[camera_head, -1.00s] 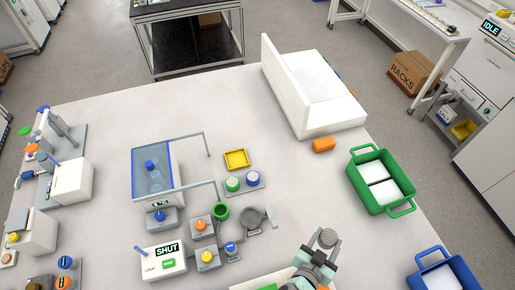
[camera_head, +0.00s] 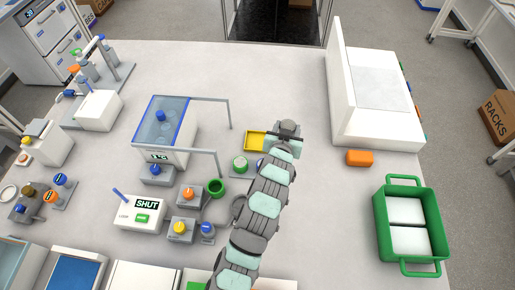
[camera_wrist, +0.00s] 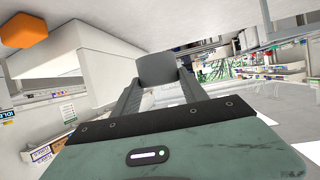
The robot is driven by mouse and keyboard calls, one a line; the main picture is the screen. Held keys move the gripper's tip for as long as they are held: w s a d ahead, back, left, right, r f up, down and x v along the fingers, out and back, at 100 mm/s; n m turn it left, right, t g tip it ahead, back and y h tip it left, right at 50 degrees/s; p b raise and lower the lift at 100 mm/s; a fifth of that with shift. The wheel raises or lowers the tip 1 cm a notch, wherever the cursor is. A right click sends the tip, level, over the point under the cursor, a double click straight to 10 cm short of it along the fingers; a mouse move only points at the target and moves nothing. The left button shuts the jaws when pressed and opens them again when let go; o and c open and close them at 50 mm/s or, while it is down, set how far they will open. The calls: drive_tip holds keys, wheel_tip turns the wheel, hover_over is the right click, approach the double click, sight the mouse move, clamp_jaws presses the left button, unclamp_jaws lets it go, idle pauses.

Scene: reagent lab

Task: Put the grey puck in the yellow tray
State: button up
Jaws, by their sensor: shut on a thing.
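The yellow tray (camera_head: 254,141) lies on the white bench, its right part hidden behind my arm's end. My gripper (camera_head: 287,130) is at the tray's right edge in the head view, seen from above; its height over the bench is hard to tell. In the wrist view my gripper (camera_wrist: 158,75) is shut on the grey puck (camera_wrist: 158,67), held between the two fingertips. In the head view the puck is hard to tell from the grey fingers.
A blue-lidded bath (camera_head: 165,122) with a grey frame stands left. An orange block (camera_head: 360,158) and green crate (camera_head: 380,230) are right. Bench beyond the tray is clear.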

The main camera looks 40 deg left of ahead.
drive_tip(key=a+r+n+g+y+b, duration=0.1)
drive_tip(key=a+r+n+y+b, duration=0.15)
drive_tip(key=a, duration=1.05)
drive_tip(key=shift+m+h, duration=0.25)
drive_tip(key=shift+h, duration=0.1)
drive_tip(key=f, duration=0.6)
drive_tip(key=f+p, duration=0.1)
drive_tip(key=f, duration=0.6)
drive_tip(key=f+p, duration=0.1)
drive_tip(key=f, duration=0.5)
drive_tip(key=shift+s+f, duration=0.2)
drive_tip(key=shift+s, duration=0.1)
drive_tip(key=shift+f, duration=0.1)
drive_tip(key=o, duration=1.4)
